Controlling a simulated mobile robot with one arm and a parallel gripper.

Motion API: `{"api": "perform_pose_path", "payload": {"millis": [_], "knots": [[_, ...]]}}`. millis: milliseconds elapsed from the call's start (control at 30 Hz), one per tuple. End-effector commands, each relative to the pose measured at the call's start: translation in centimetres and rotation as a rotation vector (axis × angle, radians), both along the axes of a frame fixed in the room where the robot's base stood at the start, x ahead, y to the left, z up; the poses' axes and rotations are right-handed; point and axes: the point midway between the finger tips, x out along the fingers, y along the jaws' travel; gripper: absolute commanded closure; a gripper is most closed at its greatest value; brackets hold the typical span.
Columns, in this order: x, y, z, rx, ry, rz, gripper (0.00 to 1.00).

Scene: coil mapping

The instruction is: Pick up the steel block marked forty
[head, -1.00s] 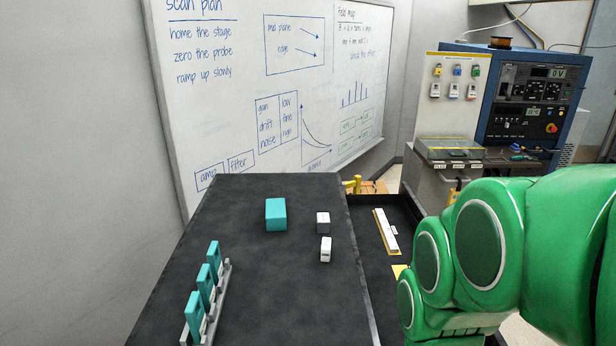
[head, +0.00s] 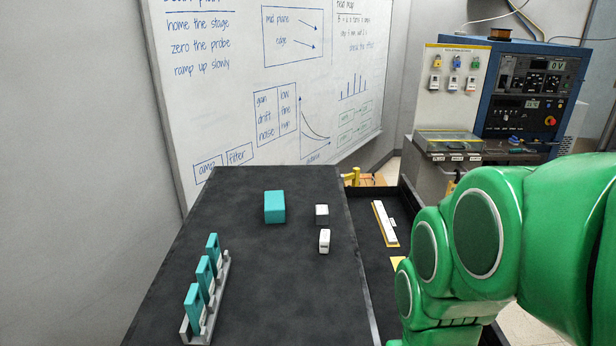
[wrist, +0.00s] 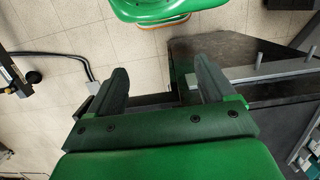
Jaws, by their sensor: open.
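Two small pale blocks stand on the dark table in the head view: one farther back (head: 322,214) and one nearer (head: 324,241). Either may be a steel block; any marking on them is too small to read. A larger teal block (head: 275,207) sits to their left. My gripper (wrist: 166,82) shows in the wrist view with its two fingers apart and nothing between them. It is over the floor and the edge of a dark surface, away from the pale blocks, which do not show in that view.
A grey rack (head: 206,310) with several teal pieces stands at the table's (head: 270,290) front left. Right of the table is a lower dark surface with a white bar on a yellow base (head: 384,223). A blue instrument cabinet (head: 530,95) stands back right. The table's middle front is clear.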

Motion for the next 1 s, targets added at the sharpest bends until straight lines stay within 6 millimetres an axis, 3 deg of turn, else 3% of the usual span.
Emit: {"api": "perform_pose_path", "payload": {"millis": [267,567,1000], "knots": [[0.0,0.0,0.8,0.0,-0.001,0.0,0.17],[0.1,0.0,5.3,0.0,-0.004,0.0,0.17],[5.1,3.5,6.8,0.154,0.009,0.193,0.17]]}}
